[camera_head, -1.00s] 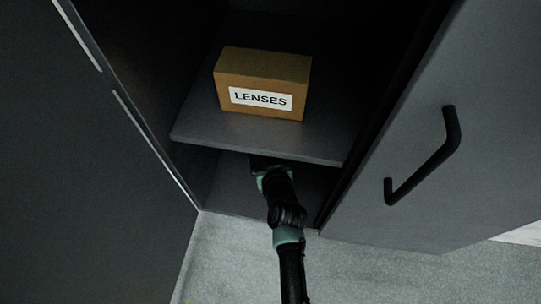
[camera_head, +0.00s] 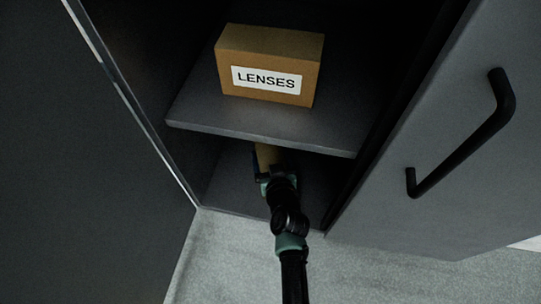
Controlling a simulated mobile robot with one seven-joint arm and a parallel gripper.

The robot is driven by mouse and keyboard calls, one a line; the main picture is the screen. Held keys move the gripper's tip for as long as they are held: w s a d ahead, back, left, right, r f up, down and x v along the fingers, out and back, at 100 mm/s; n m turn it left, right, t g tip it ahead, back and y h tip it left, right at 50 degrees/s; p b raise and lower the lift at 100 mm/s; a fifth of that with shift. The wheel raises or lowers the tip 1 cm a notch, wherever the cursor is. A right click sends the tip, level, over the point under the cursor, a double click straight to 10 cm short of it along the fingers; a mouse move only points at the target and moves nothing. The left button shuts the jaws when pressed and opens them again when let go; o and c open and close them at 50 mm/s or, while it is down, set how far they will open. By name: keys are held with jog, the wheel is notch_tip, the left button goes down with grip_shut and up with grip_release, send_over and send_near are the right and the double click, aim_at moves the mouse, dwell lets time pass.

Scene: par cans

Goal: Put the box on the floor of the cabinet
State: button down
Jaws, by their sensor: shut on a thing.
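My gripper (camera_head: 267,172) is in the lower compartment of the cabinet, below the shelf's front edge. It is shut on a tan box (camera_head: 267,154), of which only a small part shows; the shelf hides the rest. I cannot tell whether this box touches the cabinet floor (camera_head: 232,192), a dark panel at the bottom of the open cabinet.
A brown box labelled LENSES (camera_head: 267,45) stands on the shelf (camera_head: 210,118) above my gripper. The open door with a black handle (camera_head: 462,150) is on the right. A dark panel (camera_head: 80,160) is on the left. Grey carpet (camera_head: 215,260) lies in front.

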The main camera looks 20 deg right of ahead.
grip_release()
jog(key=shift+r+p, duration=0.15)
jog(key=shift+p, duration=0.15)
jog(key=p+v, duration=0.4)
jog(key=v, duration=0.8)
